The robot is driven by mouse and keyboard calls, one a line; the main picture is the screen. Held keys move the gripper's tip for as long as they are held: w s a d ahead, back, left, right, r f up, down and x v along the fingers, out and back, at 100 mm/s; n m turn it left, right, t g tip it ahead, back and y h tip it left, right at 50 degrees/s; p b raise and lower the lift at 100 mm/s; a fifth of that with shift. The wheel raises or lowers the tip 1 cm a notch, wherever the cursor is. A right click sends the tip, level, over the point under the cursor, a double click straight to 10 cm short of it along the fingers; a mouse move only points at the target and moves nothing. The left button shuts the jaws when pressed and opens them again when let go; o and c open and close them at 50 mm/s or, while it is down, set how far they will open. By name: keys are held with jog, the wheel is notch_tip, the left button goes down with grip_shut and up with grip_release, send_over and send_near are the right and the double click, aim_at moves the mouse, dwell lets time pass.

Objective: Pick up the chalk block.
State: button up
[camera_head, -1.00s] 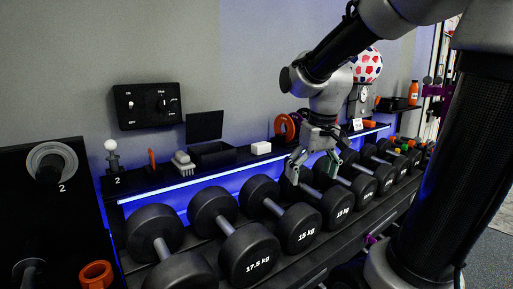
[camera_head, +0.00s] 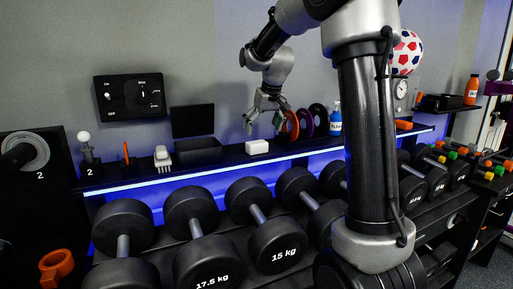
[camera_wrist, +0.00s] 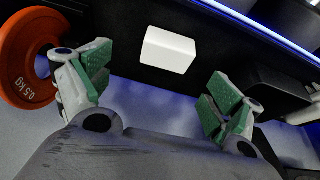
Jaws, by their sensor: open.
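The chalk block (camera_head: 257,147) is a small white box lying on the black shelf above the dumbbells. It also shows in the wrist view (camera_wrist: 169,50), top centre, unobstructed. My gripper (camera_head: 263,121) is open and empty, above the block and apart from it. In the wrist view its two green-padded fingers (camera_wrist: 157,85) are spread wide, with the block beyond and between them.
An orange 0.5 kg plate (camera_wrist: 27,60) is close to my left finger in the wrist view. A black open box (camera_head: 198,150) stands left of the block, and a blue bottle (camera_head: 335,120) stands further right. Dumbbells (camera_head: 280,246) fill the rack below.

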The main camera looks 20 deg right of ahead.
aim_at(257, 142)
jog(key=x, duration=0.5)
jog(key=a+x, duration=0.1)
jog(key=x, duration=0.1)
jog(key=shift+f, duration=0.2)
jog(key=shift+s, duration=0.1)
jog(key=c, duration=1.1)
